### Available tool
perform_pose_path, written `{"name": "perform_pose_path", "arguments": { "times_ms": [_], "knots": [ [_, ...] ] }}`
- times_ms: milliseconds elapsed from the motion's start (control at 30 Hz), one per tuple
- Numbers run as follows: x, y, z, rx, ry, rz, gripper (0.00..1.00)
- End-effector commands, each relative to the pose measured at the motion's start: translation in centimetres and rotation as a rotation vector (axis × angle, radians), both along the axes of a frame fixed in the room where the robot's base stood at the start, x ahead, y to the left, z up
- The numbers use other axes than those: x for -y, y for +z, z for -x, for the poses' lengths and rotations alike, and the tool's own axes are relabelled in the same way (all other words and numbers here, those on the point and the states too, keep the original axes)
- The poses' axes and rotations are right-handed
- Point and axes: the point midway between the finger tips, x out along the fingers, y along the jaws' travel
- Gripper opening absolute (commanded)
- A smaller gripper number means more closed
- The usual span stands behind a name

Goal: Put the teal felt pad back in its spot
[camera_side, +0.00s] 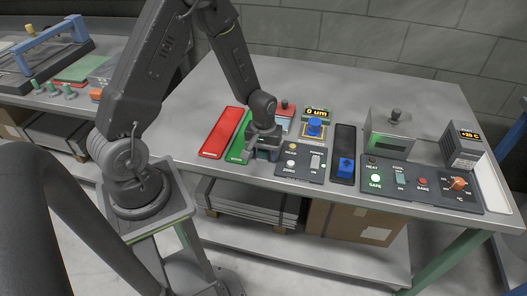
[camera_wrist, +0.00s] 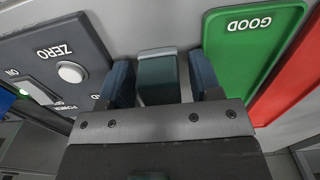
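A dark teal block with a pale grey edge, which looks like the teal felt pad (camera_wrist: 158,78), stands between the two blue-padded fingers of my gripper (camera_wrist: 163,82) in the wrist view. A narrow gap shows between it and the right finger; the left finger is very close to it. In the side view my gripper (camera_side: 263,152) is low over the front of the bench, between the green strip and the black control panel. The pad is mostly hidden there by my gripper. I cannot make out the pad's spot.
The green GOOD strip (camera_wrist: 255,45) and a red strip (camera_side: 222,132) lie left of my gripper in the side view. The ZERO panel (camera_side: 302,163) is close on its right. A gauge (camera_side: 316,118), a black rail with a blue block (camera_side: 345,165) and a hooded unit (camera_side: 388,135) stand further right.

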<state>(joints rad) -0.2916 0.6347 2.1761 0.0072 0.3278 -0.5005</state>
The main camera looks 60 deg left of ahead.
Motion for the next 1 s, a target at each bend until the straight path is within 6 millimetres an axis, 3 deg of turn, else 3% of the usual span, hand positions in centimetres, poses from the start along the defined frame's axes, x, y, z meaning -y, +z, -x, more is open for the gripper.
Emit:
{"name": "perform_pose_path", "arguments": {
  "times_ms": [333, 467, 1000],
  "knots": [
    [0.0, 0.1, 0.0, 0.000, 0.000, 0.000, 0.67],
    [-0.1, 1.2, 0.0, 0.003, 0.000, -0.001, 0.67],
    [0.1, 11.9, -0.1, 0.006, 0.000, -0.002, 0.67]
  ]
}}
